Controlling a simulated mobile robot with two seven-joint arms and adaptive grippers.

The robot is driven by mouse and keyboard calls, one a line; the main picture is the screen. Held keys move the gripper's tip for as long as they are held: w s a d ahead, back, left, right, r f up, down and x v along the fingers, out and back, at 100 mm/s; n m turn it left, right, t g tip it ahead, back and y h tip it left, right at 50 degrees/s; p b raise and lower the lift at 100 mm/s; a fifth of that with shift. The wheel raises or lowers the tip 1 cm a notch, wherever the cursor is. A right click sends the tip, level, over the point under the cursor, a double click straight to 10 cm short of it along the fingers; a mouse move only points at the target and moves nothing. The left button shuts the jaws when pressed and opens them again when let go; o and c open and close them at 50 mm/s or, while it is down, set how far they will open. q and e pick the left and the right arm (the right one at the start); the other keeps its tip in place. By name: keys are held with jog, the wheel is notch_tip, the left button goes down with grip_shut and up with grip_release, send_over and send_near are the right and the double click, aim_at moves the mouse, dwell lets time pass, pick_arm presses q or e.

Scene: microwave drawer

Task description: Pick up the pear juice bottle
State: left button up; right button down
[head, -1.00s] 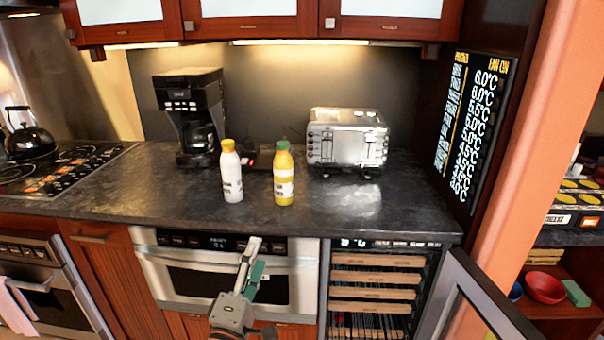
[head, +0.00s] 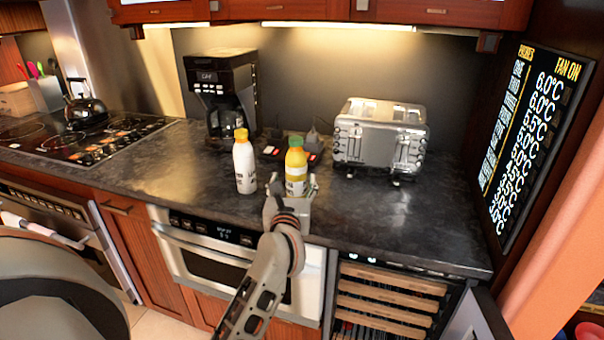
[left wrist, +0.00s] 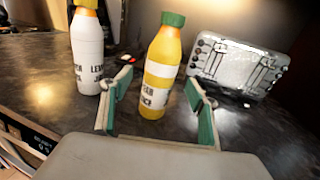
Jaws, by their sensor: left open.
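Two bottles stand upright on the dark counter. One is a yellow bottle with a green cap (head: 296,168), also in the left wrist view (left wrist: 162,68); the other is a white bottle with a yellow cap (head: 244,166), to its left, also in the left wrist view (left wrist: 87,52). Their label text is too small and blurred to tell which is pear juice. My left gripper (head: 292,192) is open at the yellow bottle, over the counter's front part. In the left wrist view its fingers (left wrist: 157,92) lie either side of the yellow bottle; I cannot tell if they touch it.
A coffee maker (head: 221,92) stands behind the white bottle. A silver toaster (head: 380,134) stands behind and right of the yellow bottle. A cooktop with a black kettle (head: 85,108) is at left. The counter (head: 400,215) is clear at front right.

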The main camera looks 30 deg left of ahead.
aim_at(295, 171)
pick_arm(q)
jog(key=shift+x, duration=0.95)
jog(key=x, duration=0.3)
jog(key=p+x, duration=0.1)
jog(key=shift+w+a+r, duration=0.1)
jog(key=shift+w+r, duration=0.3)
jog(key=shift+c, duration=0.4)
jog(key=shift+r, duration=0.1)
jog(key=c, duration=1.5)
notch_tip(295, 171, up, 20)
jog(key=shift+f+p, duration=0.1)
jog(key=shift+p, duration=0.7)
